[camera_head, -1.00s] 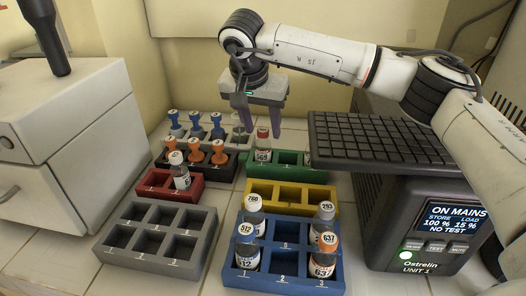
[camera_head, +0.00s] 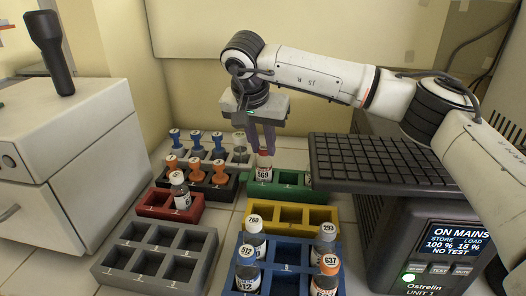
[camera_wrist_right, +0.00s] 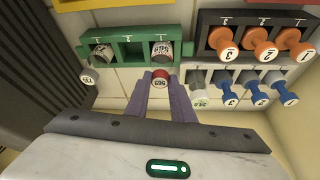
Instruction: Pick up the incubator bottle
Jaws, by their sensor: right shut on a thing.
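The incubator bottle is not named by number. A red-capped bottle marked 569 (camera_head: 264,174) stands upright at the left compartment of the green rack (camera_head: 290,196). My right gripper (camera_head: 264,150) points down from above and is shut on this bottle's red cap. In the right wrist view the red cap (camera_wrist_right: 160,78) sits between the purple fingertips (camera_wrist_right: 162,84). I cannot tell whether the bottle's base is clear of the rack. My left gripper is not in view.
A black-topped power unit (camera_head: 385,163) stands close right of the green rack. A blue rack (camera_head: 284,284) holds several bottles in front; a yellow rack (camera_head: 325,213) lies between. A red rack (camera_head: 154,206) holds one bottle. The grey rack (camera_head: 118,256) is empty.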

